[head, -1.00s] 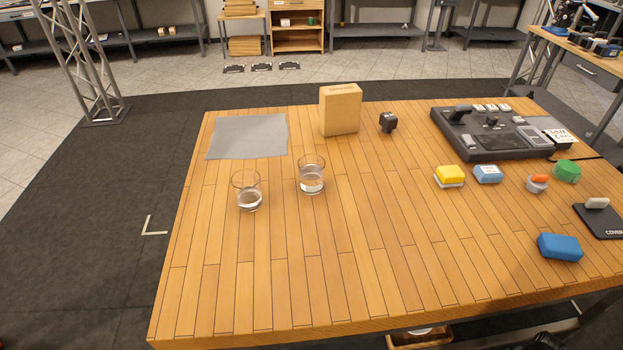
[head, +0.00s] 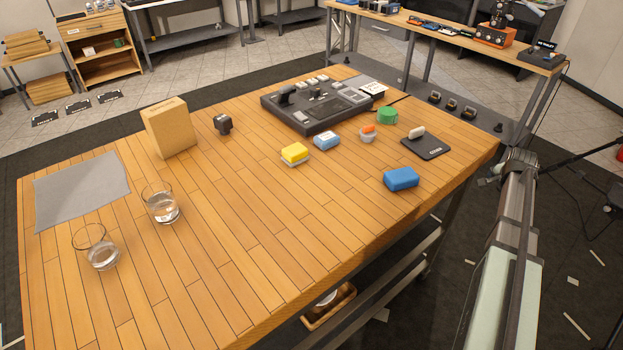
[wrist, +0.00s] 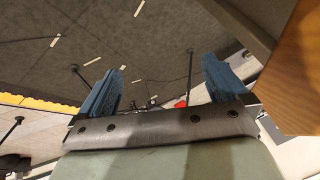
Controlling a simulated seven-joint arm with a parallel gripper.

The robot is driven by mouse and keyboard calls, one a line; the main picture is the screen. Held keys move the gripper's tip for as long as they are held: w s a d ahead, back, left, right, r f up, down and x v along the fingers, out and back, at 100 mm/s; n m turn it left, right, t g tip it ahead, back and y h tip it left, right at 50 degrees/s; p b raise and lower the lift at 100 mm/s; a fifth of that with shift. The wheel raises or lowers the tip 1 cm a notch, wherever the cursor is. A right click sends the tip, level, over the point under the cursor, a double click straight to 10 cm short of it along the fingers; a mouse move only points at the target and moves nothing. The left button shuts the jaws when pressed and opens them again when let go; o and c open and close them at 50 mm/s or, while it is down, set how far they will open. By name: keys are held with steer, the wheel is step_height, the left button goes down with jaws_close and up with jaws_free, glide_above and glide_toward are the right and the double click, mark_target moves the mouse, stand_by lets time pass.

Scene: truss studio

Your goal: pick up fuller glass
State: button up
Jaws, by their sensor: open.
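Two clear glasses stand upright on the wooden table (head: 230,240), at its left side in the head view. The right glass (head: 161,204) holds clear liquid and looks the fuller of the two. The left glass (head: 97,248) stands nearer the camera, with a shallower layer of liquid. My gripper (wrist: 162,75) shows in the wrist view with its two blue fingers wide apart and nothing between them. It is away from both glasses, which are not in the wrist view. My arm is beyond the table's right edge in the head view.
A small black device (head: 223,124), a dark console (head: 322,103), a yellow sponge (head: 294,153) and a blue block (head: 401,179) are farther right. The table's front middle is clear.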

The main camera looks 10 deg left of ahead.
steer(key=w+d+r+m+t+h, duration=0.15)
steer(key=d+r, duration=0.35)
steer(key=r, duration=0.5)
steer(key=w+d+r+m+t+h, duration=0.1)
steer(key=d+r+m, duration=0.1)
steer(key=d+r, duration=0.6)
steer(key=w+a+r+m+y, duration=0.1)
steer(key=w+a+r, duration=0.3)
steer(key=a+r, duration=0.55)
steer(key=w+a+t+y, duration=0.1)
steer(key=w+a+y, duration=0.1)
steer(key=a, duration=1)
steer(key=w+a+y, duration=0.1)
steer(key=a+y, duration=0.1)
steer(key=a, duration=1)
steer(key=s+a+y, duration=0.1)
steer(key=a+y, duration=0.1)
steer(key=a, duration=1.2)
steer(key=g+y, duration=0.5)
steer(key=g, duration=0.4)
glide_above(156, 199)
steer(key=s+d, duration=0.1)
steer(key=d, duration=0.3)
steer(key=shift+t, duration=0.25)
step_height(156, 199, down, 7)
steer(key=shift+s+d+f, duration=0.1)
steer(key=shift+f, duration=0.05)
steer(key=shift+x, duration=2.6)
steer(key=shift+s+d, duration=0.1)
steer(key=shift+s, duration=0.05)
